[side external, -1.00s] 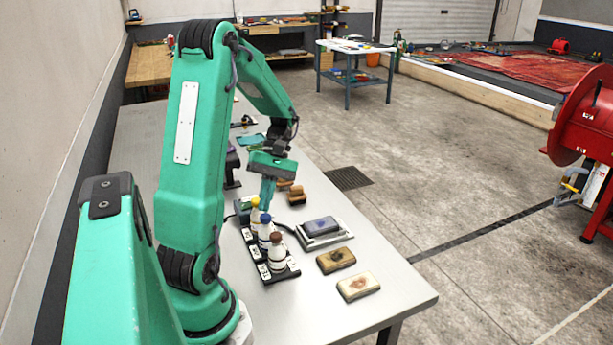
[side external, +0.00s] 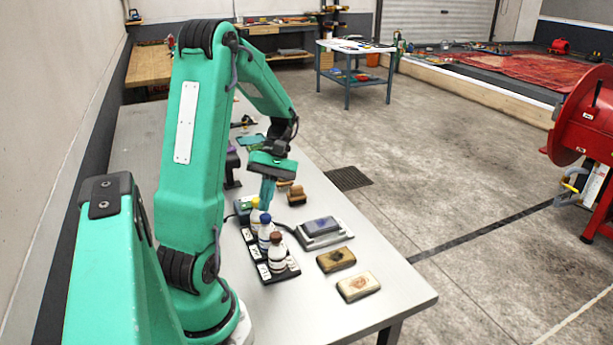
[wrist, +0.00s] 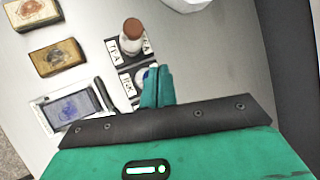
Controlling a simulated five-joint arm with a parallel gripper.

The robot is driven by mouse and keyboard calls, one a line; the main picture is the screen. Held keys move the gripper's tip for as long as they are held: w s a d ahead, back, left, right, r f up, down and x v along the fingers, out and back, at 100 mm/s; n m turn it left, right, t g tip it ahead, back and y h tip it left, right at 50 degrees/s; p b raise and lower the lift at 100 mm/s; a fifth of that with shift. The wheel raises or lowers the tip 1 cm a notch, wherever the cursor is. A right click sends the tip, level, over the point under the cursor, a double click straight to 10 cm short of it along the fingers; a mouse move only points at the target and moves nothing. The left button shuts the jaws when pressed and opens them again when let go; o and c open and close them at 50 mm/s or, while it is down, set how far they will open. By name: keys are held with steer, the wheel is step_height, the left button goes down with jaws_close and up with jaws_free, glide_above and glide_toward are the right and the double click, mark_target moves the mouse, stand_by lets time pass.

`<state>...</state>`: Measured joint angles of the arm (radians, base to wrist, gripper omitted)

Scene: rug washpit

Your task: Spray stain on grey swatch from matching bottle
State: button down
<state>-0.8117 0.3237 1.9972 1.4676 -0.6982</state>
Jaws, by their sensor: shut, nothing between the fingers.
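The grey swatch (side external: 321,225) bears a blue-violet stain and lies on a pale framed tray (side external: 325,240); it also shows in the wrist view (wrist: 72,108). A black rack (side external: 283,274) holds a yellow-capped bottle (side external: 255,213), a blue-capped bottle (side external: 265,232) and a brown-capped bottle (side external: 278,254), all upright. The brown-capped bottle also shows in the wrist view (wrist: 131,42). My gripper (side external: 266,206) is shut and empty, pointing down by the yellow- and blue-capped bottles. In the wrist view its fingers (wrist: 157,72) partly hide the blue-capped bottle; contact cannot be told.
A tan swatch with a dark stain (side external: 336,260) and a cream swatch with a brown stain (side external: 358,287) lie nearer the front. Brown wooden brushes (side external: 296,196) stand behind the tray. White labels line the rack. The table's front right corner is clear.

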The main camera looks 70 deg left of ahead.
mark_target(266, 214)
steer(key=shift+f, duration=0.15)
steer(key=shift+s+a+f, duration=0.1)
steer(key=shift+f, duration=0.2)
steer(key=shift+f, duration=0.35)
stand_by(0.9)
steer(key=shift+r, duration=0.8)
steer(key=shift+r, duration=0.1)
steer(key=shift+r, duration=2.95)
stand_by(0.6)
